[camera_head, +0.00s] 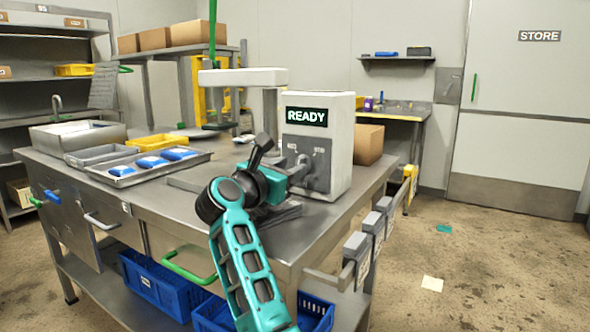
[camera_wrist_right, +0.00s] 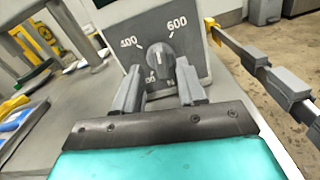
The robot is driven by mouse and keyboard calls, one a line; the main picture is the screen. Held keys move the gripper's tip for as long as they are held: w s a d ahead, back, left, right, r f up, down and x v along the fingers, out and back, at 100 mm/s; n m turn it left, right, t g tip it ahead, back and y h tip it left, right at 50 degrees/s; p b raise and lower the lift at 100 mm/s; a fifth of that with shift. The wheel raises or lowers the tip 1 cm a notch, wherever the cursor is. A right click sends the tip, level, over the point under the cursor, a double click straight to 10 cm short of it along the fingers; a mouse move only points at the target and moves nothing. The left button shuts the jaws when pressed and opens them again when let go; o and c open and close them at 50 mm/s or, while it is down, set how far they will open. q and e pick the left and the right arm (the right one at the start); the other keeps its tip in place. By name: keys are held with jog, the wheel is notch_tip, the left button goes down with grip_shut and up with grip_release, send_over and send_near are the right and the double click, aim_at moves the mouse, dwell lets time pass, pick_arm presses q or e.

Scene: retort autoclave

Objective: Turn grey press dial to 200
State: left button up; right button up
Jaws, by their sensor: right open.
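The press (camera_head: 338,135) is a white machine on the steel table, with a lit READY display on its front. Its dark grey dial (camera_wrist_right: 158,62) is on a grey panel (camera_wrist_right: 120,30) in the right wrist view. A light mark on the knob points up, between the labels 400 and 600. Lower labels are partly hidden by my fingers. My right gripper (camera_wrist_right: 160,76) is open, its fingers on either side of the dial's lower part; I cannot tell whether they touch it. In the head view my right gripper (camera_head: 300,174) is at the panel, partly covering it. My left gripper is out of view.
A steel tray (camera_head: 120,182) with blue packs lies left on the table (camera_head: 150,205). A cardboard box (camera_head: 368,145) stands behind the press. Grey boxes (camera_head: 373,225) line the table's right edge. Blue crates (camera_head: 165,287) sit below. The floor at right is mostly clear.

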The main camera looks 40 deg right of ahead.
jog(key=shift+x, duration=1.55)
grip_shut()
